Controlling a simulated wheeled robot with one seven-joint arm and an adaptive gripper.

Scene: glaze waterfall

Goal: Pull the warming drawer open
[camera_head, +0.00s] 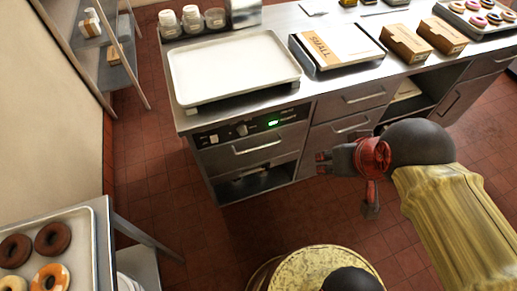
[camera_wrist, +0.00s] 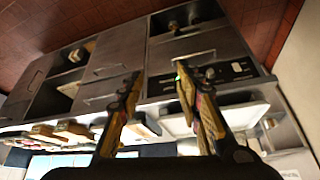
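The warming drawer (camera_head: 235,157) is a steel front with a bar handle (camera_head: 257,146), set under a control panel (camera_head: 246,128) with knobs and a green display. It looks shut, flush with the counter. The wrist view sees the counter upside down, with the drawer front (camera_wrist: 210,43) beside the dark control panel (camera_wrist: 236,70). My gripper (camera_head: 322,163) is in front of the counter, right of the drawer and apart from its handle. In the wrist view my gripper's fingers (camera_wrist: 157,78) are spread with nothing between them.
An open recess (camera_head: 255,182) lies below the drawer; other drawers (camera_head: 350,98) are to its right. A tray (camera_head: 235,68), a box (camera_head: 335,48) and small cartons (camera_head: 405,42) stand on the counter. A donut tray (camera_head: 88,240) is at lower left. The tiled floor (camera_head: 215,235) before the drawer is clear.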

